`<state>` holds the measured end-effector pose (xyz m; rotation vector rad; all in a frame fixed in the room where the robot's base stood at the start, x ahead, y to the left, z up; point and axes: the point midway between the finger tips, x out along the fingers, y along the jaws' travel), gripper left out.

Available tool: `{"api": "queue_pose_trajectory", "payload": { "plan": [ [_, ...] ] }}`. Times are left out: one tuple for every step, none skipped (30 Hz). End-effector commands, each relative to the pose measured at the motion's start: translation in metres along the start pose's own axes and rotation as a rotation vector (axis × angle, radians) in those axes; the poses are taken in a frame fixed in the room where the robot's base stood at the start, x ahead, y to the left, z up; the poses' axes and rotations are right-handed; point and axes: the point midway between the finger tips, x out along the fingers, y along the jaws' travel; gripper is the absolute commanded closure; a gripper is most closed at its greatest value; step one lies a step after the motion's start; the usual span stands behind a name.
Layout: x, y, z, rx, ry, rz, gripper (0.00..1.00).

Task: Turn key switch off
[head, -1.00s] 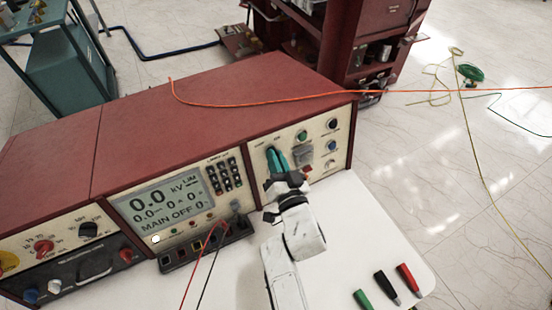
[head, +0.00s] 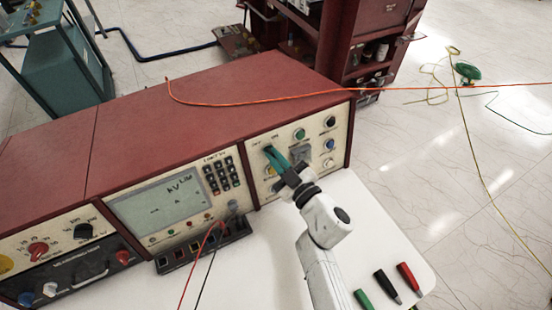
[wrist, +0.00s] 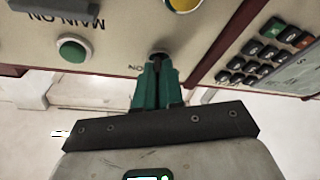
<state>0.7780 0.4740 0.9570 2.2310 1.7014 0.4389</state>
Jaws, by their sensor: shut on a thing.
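The key switch (wrist: 158,53) sits on the cream right-hand panel of the red console (head: 210,105), under an ON label that shows in the wrist view. My gripper's teal fingers (head: 270,153) reach the panel there. In the wrist view the fingers (wrist: 158,66) are close together around a dark key at the switch, and the gripper is shut on it. The fingers hide most of the key, so its exact angle cannot be told. The console display (head: 160,201) is grey, with unit marks but no large digits.
Near the key are a green button (wrist: 72,50), a yellow button (wrist: 184,3) and a black keypad (head: 223,175). Red and black leads run from the terminal strip (head: 200,245). Green, black and red clips (head: 385,285) lie on the white table. An orange cable crosses the console top.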

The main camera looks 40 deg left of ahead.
Motion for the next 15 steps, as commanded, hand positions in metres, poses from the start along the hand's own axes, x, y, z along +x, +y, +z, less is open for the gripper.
{"api": "queue_pose_trajectory", "payload": {
  "plan": [
    [0.0009, 0.0030, -0.0023, -0.043, 0.004, -0.012, 1.00],
    [0.0012, 0.0027, -0.0026, -0.066, 0.005, -0.021, 1.00],
    [0.0014, 0.0029, -0.0031, -0.096, 0.006, -0.031, 1.00],
    [0.0014, 0.0033, -0.0033, -0.118, 0.006, -0.038, 1.00],
    [0.0013, 0.0035, -0.0034, -0.138, 0.006, -0.045, 1.00],
    [0.0014, 0.0036, -0.0036, -0.164, 0.006, -0.054, 1.00],
    [0.0015, 0.0034, -0.0037, -0.182, 0.006, -0.060, 1.00],
    [0.0017, 0.0031, -0.0039, -0.199, 0.006, -0.067, 1.00],
    [0.0018, 0.0030, -0.0042, -0.221, 0.007, -0.074, 1.00],
    [0.0019, 0.0033, -0.0044, -0.236, 0.008, -0.079, 1.00],
    [0.0019, 0.0035, -0.0046, -0.250, 0.008, -0.083, 1.00],
    [0.0020, 0.0037, -0.0048, -0.266, 0.008, -0.089, 1.00],
    [0.0020, 0.0037, -0.0050, -0.279, 0.009, -0.093, 1.00],
    [0.0021, 0.0036, -0.0051, -0.290, 0.009, -0.097, 1.00],
    [0.0022, 0.0035, -0.0053, -0.302, 0.009, -0.101, 1.00]
  ]
}}
